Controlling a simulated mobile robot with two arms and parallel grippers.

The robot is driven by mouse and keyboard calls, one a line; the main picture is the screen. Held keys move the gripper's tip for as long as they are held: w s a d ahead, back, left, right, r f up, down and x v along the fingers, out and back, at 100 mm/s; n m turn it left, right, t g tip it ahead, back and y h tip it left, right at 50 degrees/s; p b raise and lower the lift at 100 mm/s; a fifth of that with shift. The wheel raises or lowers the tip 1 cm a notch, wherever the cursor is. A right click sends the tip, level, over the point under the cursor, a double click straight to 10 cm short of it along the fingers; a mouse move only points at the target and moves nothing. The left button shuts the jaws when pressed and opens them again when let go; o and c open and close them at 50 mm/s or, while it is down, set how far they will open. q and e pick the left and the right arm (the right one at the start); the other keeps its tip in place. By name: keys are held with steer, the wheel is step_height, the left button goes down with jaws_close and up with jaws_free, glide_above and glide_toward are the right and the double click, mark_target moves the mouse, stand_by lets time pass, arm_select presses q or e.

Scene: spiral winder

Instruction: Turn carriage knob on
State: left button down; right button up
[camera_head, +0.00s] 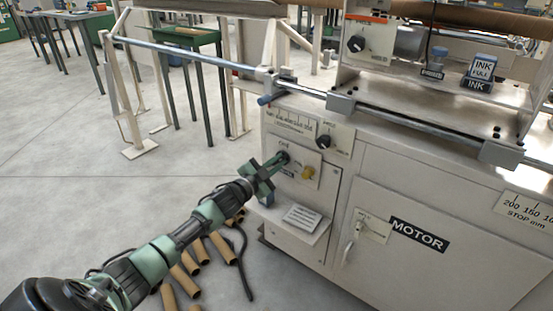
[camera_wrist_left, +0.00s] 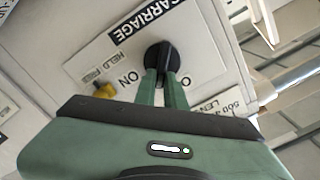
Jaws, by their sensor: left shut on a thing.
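The carriage knob (camera_wrist_left: 161,55) is a black round knob on a pale panel labelled CARRIAGE. It also shows in the head view (camera_head: 284,156) on the front of the cream winder, at the upper left of its plate. My left gripper (camera_wrist_left: 164,84) is shut on the knob, with its two green fingers on either side of the knob's black grip. In the head view the left gripper (camera_head: 277,162) reaches the panel from the lower left and hides part of the plate. An ON label shows beside the knob. The right gripper is not in view.
A yellow knob (camera_head: 308,173) sits on the same plate, close to the left gripper. Another black knob (camera_head: 323,142) is above it. A shelf with a white sheet (camera_head: 301,218) juts out below. Cardboard tubes (camera_head: 190,262) lie on the floor beneath my left arm.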

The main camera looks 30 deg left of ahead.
arm_select(q)
steer(key=shift+d+f+m+b, duration=0.15)
steer(key=shift+f+m, duration=0.1)
steer(key=shift+m, duration=1.4)
steer(key=shift+d+f+m+b, duration=0.1)
steer(key=shift+f+m+b, duration=0.15)
steer(key=shift+m, duration=1.35)
steer(key=shift+d+f+m+b, duration=0.1)
steer(key=shift+f+m, duration=0.15)
steer(key=shift+m, duration=1.4)
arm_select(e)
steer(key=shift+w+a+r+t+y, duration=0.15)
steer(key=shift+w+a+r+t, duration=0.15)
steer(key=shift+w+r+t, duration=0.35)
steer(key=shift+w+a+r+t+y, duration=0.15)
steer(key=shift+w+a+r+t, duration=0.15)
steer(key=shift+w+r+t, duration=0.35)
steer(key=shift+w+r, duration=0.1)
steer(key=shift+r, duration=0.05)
arm_select(q)
steer(key=c, duration=1.5)
jaws_free()
